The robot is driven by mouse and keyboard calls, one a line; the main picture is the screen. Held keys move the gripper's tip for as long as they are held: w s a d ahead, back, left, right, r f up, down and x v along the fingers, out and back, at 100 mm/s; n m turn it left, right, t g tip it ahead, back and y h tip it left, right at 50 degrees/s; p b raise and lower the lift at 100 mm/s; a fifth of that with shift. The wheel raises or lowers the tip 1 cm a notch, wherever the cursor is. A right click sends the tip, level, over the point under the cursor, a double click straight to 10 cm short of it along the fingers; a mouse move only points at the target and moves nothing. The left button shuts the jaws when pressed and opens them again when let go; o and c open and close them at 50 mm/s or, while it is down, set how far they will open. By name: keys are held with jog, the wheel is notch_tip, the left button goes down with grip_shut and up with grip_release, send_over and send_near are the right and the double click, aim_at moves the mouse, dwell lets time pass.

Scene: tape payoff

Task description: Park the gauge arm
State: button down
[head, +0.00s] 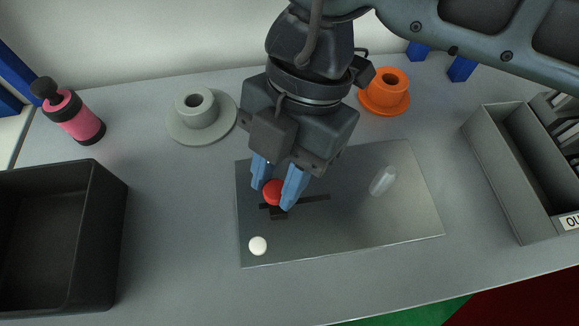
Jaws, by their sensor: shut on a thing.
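A flat grey metal plate (345,225) lies in the middle of the bench. On it is a dark, thin bar (315,198), apparently the gauge arm, with a small dark block at its left part. A red round knob (272,190) sits at the bar's left end. My gripper (277,193) comes down from above, and its two blue fingers are shut on the red knob. The fingers hide part of the knob and of the bar. A white round knob (258,245) is at the plate's front left corner, apart from my gripper.
A clear cylinder (383,180) is on the plate's right half. Behind stand a grey flanged spool (197,110) and an orange one (386,92). A pink bottle (76,118) and black bin (105,230) are left; a grey divided box (500,185) is right. The front bench is clear.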

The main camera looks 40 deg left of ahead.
jog(key=c, duration=0.8)
grip_release()
jog(key=shift+s+a, duration=0.15)
jog(key=shift+a, duration=0.05)
jog(key=w+r, duration=0.1)
jog(key=w, duration=0.3)
jog(key=w+r+b, duration=0.1)
jog(key=w+r, duration=0.1)
jog(key=w, duration=0.3)
jog(key=w+r+b, duration=0.1)
jog(key=w, duration=0.4)
jog(key=shift+a+r, duration=0.3)
jog(key=shift+a, duration=0.05)
